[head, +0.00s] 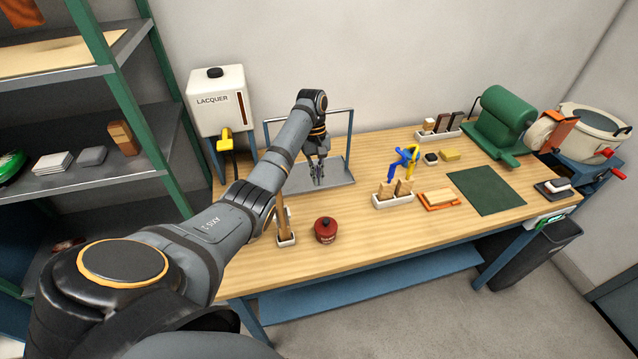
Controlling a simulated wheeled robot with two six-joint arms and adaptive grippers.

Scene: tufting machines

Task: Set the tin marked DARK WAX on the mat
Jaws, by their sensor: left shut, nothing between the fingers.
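A dark red round tin (326,230) with a small knob on its lid stands upright near the front left of the wooden workbench; its marking is too small to read. A flat dark green mat (487,191) lies bare on the right part of the bench. My left gripper (318,183) points down over a grey metal plate, behind the tin and apart from it. It is shut and empty. My right gripper is out of view.
A holder with upright wooden pieces (285,238) stands just left of the tin. A green machine (508,118) stands behind the mat.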

